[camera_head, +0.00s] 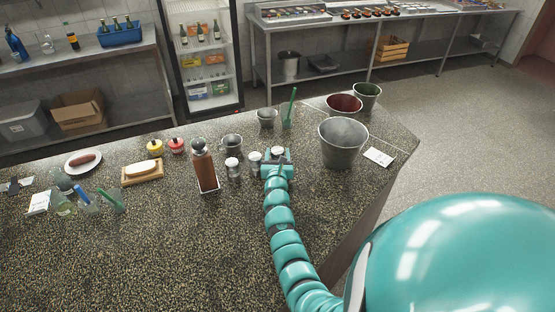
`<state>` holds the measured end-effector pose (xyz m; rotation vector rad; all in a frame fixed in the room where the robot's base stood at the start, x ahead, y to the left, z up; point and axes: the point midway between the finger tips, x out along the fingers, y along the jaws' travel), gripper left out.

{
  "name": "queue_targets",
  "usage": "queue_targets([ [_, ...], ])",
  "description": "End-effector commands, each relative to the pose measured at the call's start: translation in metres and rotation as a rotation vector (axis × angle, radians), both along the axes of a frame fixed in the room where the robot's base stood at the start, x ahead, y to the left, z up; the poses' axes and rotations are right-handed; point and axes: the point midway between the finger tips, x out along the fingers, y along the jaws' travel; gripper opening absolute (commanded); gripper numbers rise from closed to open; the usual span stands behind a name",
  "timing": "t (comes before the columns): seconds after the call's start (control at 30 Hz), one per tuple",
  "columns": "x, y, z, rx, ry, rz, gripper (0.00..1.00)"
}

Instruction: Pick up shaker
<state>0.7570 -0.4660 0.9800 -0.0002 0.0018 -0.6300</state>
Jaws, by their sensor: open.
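Two small white-topped glass shakers stand upright on the speckled counter (200,250), a left shaker (233,168) and a right shaker (255,163). A third pale, shaker-like top (278,151) shows at the end of my gripper (277,157), partly hidden by it. My gripper is teal and open, low over the counter, just right of the right shaker. I cannot tell whether its fingers touch the third top.
A metal mug (231,144) stands behind the shakers. A large grey bucket (343,144) is close on the right, with a red-lined bucket (344,104) behind it. A small bucket (267,118) and green bottle (289,110) stand behind my gripper. The front counter is clear.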

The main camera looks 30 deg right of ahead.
Motion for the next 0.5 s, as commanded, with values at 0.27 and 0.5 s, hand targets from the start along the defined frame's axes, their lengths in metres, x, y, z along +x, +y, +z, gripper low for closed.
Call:
queue_targets([
  [0.27, 0.0002, 0.0005, 0.0005, 0.0, -0.001, 0.001, 0.35],
  [0.5, 0.0002, 0.0005, 0.0008, 0.0, -0.001, 0.001, 0.28],
])
